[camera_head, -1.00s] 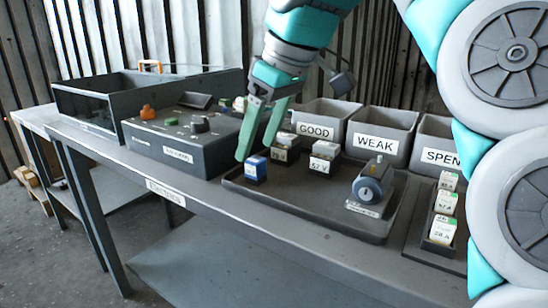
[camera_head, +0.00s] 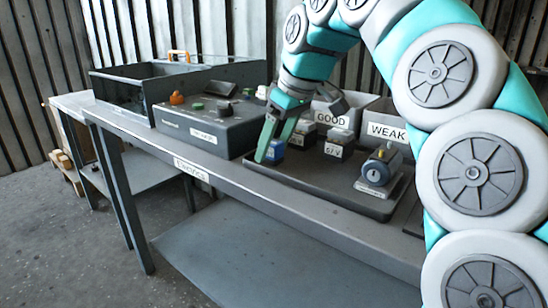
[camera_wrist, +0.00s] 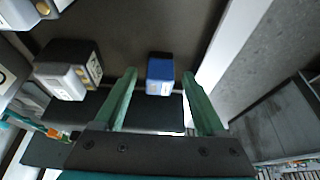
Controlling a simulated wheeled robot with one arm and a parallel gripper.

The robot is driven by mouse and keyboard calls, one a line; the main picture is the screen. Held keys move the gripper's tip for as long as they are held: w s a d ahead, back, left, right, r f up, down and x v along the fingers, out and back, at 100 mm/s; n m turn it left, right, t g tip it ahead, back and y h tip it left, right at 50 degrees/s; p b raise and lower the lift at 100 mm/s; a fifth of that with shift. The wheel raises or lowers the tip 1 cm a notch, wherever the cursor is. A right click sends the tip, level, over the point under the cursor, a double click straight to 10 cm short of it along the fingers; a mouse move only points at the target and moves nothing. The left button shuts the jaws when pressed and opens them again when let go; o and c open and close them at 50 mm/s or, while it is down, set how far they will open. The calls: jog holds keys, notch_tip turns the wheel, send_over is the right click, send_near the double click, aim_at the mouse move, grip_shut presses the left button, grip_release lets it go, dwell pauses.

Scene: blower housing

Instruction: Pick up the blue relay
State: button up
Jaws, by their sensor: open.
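The blue relay (camera_head: 277,150) stands near the left end of the dark tray (camera_head: 340,196). In the wrist view the blue relay (camera_wrist: 160,72) shows its blue top and a pale face, between the two green fingers and a little beyond their tips. My gripper (camera_head: 270,150) is open and points down at the relay in the head view, with one finger partly covering it. In the wrist view my gripper (camera_wrist: 160,75) holds nothing. I cannot tell whether a finger touches the relay.
White-topped relays (camera_head: 339,142) stand right of the blue one; one (camera_wrist: 68,75) is left of the fingers. A motor-like part (camera_head: 378,167) sits on the tray. A control box (camera_head: 205,125) stands left. Bins marked GOOD (camera_head: 335,112) and WEAK (camera_head: 385,125) stand behind. The table edge (camera_head: 240,178) is close in front.

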aim_at(274, 141)
jog(key=shift+w+f, duration=0.1)
jog(key=shift+f, duration=0.05)
jog(key=shift+c, duration=0.2)
jog(key=c, duration=1.1)
jog(key=shift+r, duration=1.7)
jog(key=s+d, duration=0.3)
jog(key=d, duration=0.1)
jog(key=s+d+b, duration=0.1)
jog(key=s+d, duration=0.3)
jog(key=d, duration=0.1)
jog(key=s+d, duration=0.4)
jog(key=d, duration=0.1)
jog(key=shift+r+b, duration=0.15)
jog(key=shift+b, duration=0.2)
jog(key=shift+r, duration=0.15)
